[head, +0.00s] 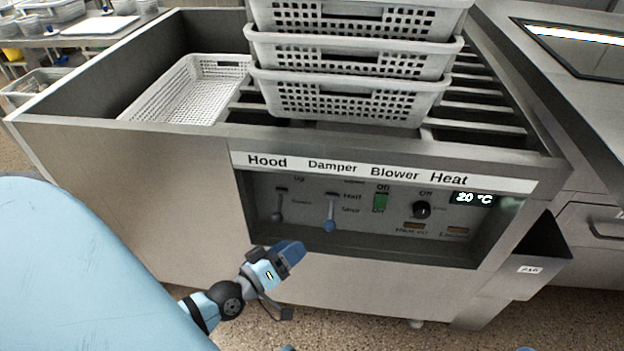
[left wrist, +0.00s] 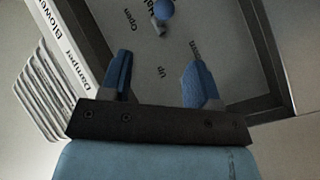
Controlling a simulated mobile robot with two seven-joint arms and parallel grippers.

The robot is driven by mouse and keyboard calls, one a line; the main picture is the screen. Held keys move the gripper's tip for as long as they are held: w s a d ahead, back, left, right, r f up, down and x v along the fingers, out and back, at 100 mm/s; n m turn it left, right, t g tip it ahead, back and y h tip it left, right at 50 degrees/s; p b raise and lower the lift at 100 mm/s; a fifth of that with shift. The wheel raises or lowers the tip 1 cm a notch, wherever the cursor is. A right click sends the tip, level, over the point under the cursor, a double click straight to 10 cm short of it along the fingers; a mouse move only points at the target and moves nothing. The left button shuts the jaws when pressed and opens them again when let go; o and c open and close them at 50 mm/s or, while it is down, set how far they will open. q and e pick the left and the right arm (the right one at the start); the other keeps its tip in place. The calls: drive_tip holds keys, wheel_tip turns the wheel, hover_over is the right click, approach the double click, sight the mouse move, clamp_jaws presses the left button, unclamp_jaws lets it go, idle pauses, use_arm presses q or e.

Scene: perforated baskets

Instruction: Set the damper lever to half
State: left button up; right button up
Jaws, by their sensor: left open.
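The damper lever (head: 330,212) is on the recessed control panel under the "Damper" label. It hangs downward with a blue knob at its lower end, below the "Half" mark beside its pivot. In the left wrist view the blue knob (left wrist: 164,10) shows at the top edge, near the "Open" print; that view is turned and the "Half" print is partly cut off. My left gripper (head: 289,281) is open and empty, below and left of the lever, apart from it. Its two blue fingers (left wrist: 160,80) are spread in the left wrist view. My right gripper is not in view.
The grey hood lever (head: 277,206) hangs down left of the damper lever. A green blower switch (head: 380,202), black heat knob (head: 422,210) and 20 °C display (head: 474,198) are to the right. The panel's frame surrounds the controls. Stacked perforated baskets (head: 350,96) stand above.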

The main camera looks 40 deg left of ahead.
sight(331, 214)
use_arm(q)
drive_tip(key=w, duration=0.4)
drive_tip(key=w+b, duration=0.1)
drive_tip(key=w, duration=0.4)
drive_tip(key=w+d+b, duration=0.1)
drive_tip(key=w, duration=0.3)
drive_tip(key=shift+w, duration=0.35)
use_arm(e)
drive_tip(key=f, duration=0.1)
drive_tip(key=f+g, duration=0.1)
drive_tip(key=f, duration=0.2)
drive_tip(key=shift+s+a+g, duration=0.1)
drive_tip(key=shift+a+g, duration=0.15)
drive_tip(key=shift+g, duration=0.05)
use_arm(q)
drive_tip(key=shift+c, duration=0.2)
clamp_jaws()
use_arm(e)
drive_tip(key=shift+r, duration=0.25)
